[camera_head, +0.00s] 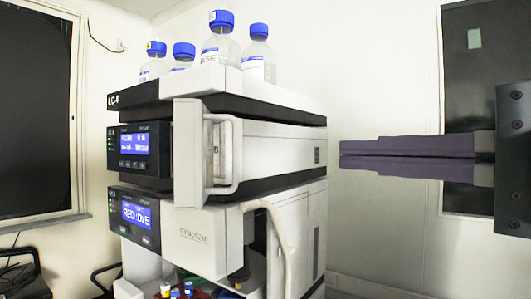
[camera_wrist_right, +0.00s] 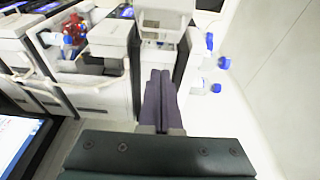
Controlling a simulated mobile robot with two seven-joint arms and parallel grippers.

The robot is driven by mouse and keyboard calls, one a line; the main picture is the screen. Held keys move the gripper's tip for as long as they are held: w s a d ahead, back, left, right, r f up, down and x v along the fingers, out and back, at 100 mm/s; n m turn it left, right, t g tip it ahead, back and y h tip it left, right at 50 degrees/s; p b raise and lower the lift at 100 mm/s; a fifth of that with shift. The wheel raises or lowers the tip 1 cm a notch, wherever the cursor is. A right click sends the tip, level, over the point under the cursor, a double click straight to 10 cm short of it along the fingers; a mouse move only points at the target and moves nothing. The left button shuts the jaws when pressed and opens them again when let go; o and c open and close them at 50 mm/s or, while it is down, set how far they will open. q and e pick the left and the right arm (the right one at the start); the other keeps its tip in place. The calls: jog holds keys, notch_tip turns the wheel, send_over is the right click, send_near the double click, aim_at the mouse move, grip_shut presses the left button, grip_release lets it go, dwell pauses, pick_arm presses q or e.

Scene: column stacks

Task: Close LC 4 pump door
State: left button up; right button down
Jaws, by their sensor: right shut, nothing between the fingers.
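The LC-4 stack (camera_head: 262,148) stands in the middle of the head view. Its upper module has a lit display (camera_head: 135,145) and a white door panel (camera_head: 188,155) with a looped handle (camera_head: 236,155). The panel stands out from the module's front, so it looks open; its exact angle is unclear. My right gripper (camera_head: 342,153) comes in from the right, beside the stack. Its dark fingers are together and empty, with a gap to the door. In the wrist view the shut fingers (camera_wrist_right: 162,80) point toward white modules. My left gripper is not in view.
Several blue-capped bottles (camera_head: 220,42) stand on top of the stack; some show in the wrist view (camera_wrist_right: 214,87). The lower module has a white front (camera_head: 196,235) and a curved white bar (camera_head: 278,228). Small vials sit at its foot.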

aim_at(194, 124)
jog(key=w+a+p, duration=0.5)
jog(key=w+a, duration=0.1)
jog(key=a, duration=0.2)
jog(key=shift+a+p, duration=0.35)
jog(key=shift+f, duration=0.1)
